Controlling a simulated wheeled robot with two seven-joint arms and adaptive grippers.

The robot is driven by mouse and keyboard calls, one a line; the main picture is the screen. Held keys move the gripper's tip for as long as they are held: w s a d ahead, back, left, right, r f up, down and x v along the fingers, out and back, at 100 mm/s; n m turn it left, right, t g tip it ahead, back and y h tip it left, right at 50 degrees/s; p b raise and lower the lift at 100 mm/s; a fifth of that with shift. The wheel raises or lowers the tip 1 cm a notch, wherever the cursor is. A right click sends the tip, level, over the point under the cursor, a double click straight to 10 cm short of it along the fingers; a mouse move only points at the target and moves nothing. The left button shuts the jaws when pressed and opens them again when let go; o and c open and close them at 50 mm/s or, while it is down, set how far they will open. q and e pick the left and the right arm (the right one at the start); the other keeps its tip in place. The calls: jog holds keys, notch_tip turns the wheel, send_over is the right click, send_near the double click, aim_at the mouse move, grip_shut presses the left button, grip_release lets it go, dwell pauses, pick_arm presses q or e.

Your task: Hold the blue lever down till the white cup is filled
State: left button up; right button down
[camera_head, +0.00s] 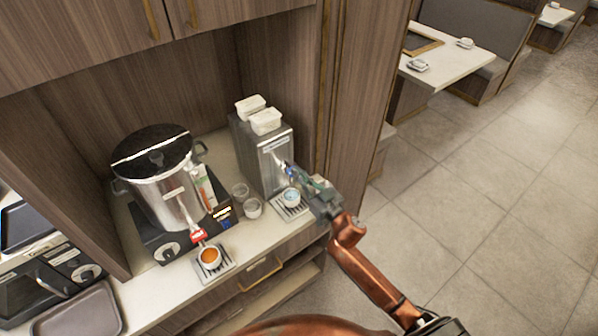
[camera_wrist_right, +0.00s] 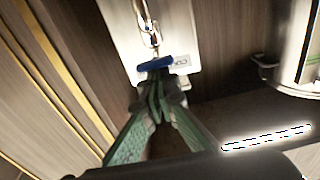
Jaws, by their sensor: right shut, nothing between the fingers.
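The blue lever (camera_wrist_right: 156,63) sits on the front of the steel dispenser (camera_head: 274,160), below a metal spout in the right wrist view. My right gripper (camera_wrist_right: 158,84) is shut and empty, its tips just at the lever's lower edge; I cannot tell whether they press on it. In the head view the right gripper (camera_head: 298,180) is in front of the dispenser, over the cup's right side. A white cup (camera_head: 291,196) stands upright on the drip tray under the spout; its inside looks pale bluish, and its level is unclear. My left gripper is not in view.
A large steel pot (camera_head: 160,180) with a black lid stands left on the counter. Before it, a cup of orange sauce (camera_head: 211,257) sits on another tray. Small glass cups (camera_head: 252,208) stand between the machines. White containers (camera_head: 265,121) sit on the dispenser. Open floor lies right.

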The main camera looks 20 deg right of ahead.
jog(key=shift+r, duration=0.15)
notch_tip(320, 180, up, 5)
jog(key=s+p, duration=0.1)
jog(key=p, duration=0.4)
jog(key=b+v, duration=0.2)
jog(key=v, duration=0.8)
jog(key=shift+d+f, duration=0.1)
jog(key=shift+f, duration=0.2)
